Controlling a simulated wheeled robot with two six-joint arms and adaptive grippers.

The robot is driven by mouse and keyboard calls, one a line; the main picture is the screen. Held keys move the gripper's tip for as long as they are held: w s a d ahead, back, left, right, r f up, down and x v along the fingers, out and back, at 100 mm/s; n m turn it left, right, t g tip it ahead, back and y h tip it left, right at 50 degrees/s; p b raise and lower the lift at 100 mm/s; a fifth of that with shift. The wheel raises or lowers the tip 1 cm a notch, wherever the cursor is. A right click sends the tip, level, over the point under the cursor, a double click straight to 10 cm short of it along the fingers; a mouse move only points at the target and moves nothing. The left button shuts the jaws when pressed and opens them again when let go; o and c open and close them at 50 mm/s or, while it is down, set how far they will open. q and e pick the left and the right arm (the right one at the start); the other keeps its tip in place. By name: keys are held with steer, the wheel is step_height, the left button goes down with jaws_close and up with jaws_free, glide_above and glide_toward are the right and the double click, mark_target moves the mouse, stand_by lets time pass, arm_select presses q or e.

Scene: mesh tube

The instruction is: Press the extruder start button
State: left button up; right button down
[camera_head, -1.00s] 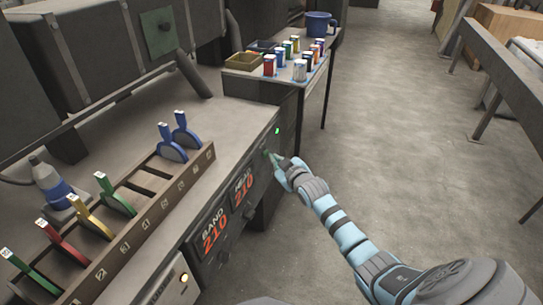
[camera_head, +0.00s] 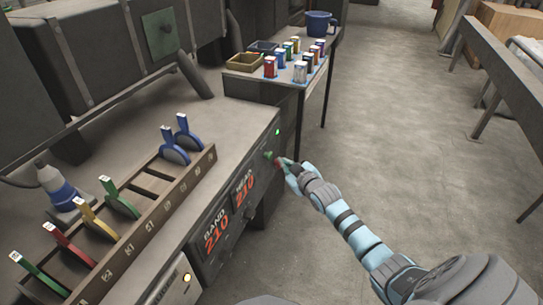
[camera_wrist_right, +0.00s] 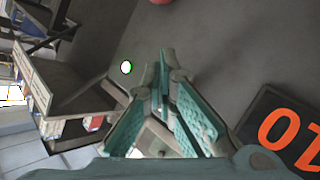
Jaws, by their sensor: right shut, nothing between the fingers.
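The extruder's front panel carries a small green button (camera_head: 267,155) below a lit green lamp (camera_head: 278,132), in the head view. My right gripper (camera_head: 279,163) is shut and empty, its tips right at the panel beside the green button. A small reddish spot shows at the tips. I cannot tell whether the tips touch the button. In the right wrist view the shut fingers (camera_wrist_right: 166,58) point at the dark panel near the bright lamp (camera_wrist_right: 126,67). The button is not visible there, perhaps hidden by the fingers. My left gripper is not in view.
A side table (camera_head: 255,77) with small cans and a blue mug (camera_head: 320,23) stands behind.

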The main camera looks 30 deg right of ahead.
steer(key=s+d+p, duration=0.1)
steer(key=s+d, duration=0.1)
steer(key=s, duration=0.1)
steer(key=shift+s+d+r+p, duration=0.1)
steer(key=shift+s+d+p, duration=0.15)
steer(key=shift+p, duration=0.1)
stand_by(0.6)
steer(key=s+a+f+m+g+p, duration=0.15)
steer(key=s+f+g, duration=0.25)
steer(key=s+f, duration=0.6)
steer(key=s+f+m+g+p, duration=0.1)
steer(key=s+f+g+p, duration=0.15)
steer(key=s+f, duration=0.75)
steer(key=s+a+f+g+p, duration=0.1)
steer(key=s+a+f+g, duration=0.1)
steer(key=s+a, duration=0.3)
steer(key=s+a+f+g+p, duration=0.2)
steer(key=s+a+f, duration=0.2)
steer(key=s, duration=0.9)
steer(key=s+a+f+g+y+p, duration=0.1)
steer(key=s+a+f, duration=0.3)
steer(key=s, duration=0.6)
steer(key=shift+a+m+g+p, duration=0.35)
steer(key=shift+a+m+g, duration=0.1)
steer(key=shift+a+g, duration=0.4)
